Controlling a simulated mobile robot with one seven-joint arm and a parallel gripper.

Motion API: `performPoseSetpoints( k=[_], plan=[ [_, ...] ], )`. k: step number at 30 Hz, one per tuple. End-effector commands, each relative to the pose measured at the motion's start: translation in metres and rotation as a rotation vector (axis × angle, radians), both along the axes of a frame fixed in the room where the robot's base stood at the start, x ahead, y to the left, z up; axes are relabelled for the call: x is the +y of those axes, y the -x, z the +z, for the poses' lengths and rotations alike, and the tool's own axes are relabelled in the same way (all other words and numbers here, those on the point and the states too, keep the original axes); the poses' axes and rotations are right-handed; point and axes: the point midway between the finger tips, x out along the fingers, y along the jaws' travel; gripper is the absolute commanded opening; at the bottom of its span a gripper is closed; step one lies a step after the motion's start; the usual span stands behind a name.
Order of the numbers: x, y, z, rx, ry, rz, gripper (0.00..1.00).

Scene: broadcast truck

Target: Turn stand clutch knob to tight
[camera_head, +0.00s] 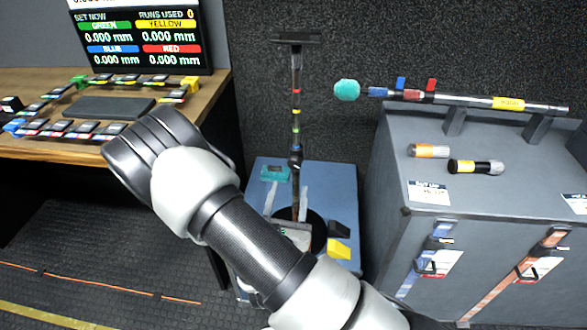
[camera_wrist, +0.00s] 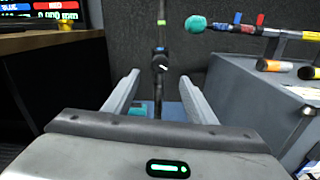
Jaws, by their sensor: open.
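The stand (camera_head: 296,85) is a thin dark upright pole with coloured bands and a flat plate on top. Its dark clutch knob (camera_head: 295,158) sits partway up the pole. In the wrist view the knob (camera_wrist: 160,62) shows a small white mark and a blue bit above it. What setting the mark shows is too small to tell. My gripper (camera_head: 289,187) is open and empty, below the knob in the head picture. In the wrist view its two fingers (camera_wrist: 160,77) stand apart on either side of the pole, with the knob showing just beyond the tips. I see no contact.
A grey cabinet (camera_head: 390,240) on the right carries a boom pole (camera_head: 475,98) with a teal tip and two small cylinders. A wooden desk (camera_head: 60,150) with a screen (camera_head: 140,35) is on the left. A blue platform (camera_head: 345,190) bears the stand and a teal block (camera_head: 274,174).

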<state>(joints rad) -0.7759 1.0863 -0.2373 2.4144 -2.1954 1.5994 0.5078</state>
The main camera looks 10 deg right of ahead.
Motion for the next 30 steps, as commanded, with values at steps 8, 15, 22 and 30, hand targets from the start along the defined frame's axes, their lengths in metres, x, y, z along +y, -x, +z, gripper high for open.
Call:
performPoseSetpoints(
  k=[8, 15, 22, 30],
  plan=[
    [-0.019, -0.058, -0.001, -0.002, 0.000, -0.002, 0.51],
    [-0.029, -0.090, 0.000, -0.001, 0.000, -0.001, 0.51],
    [-0.032, -0.098, 0.000, 0.000, 0.001, -0.001, 0.51],
    [-0.032, -0.098, 0.000, 0.000, 0.001, -0.001, 0.38]
  ],
)
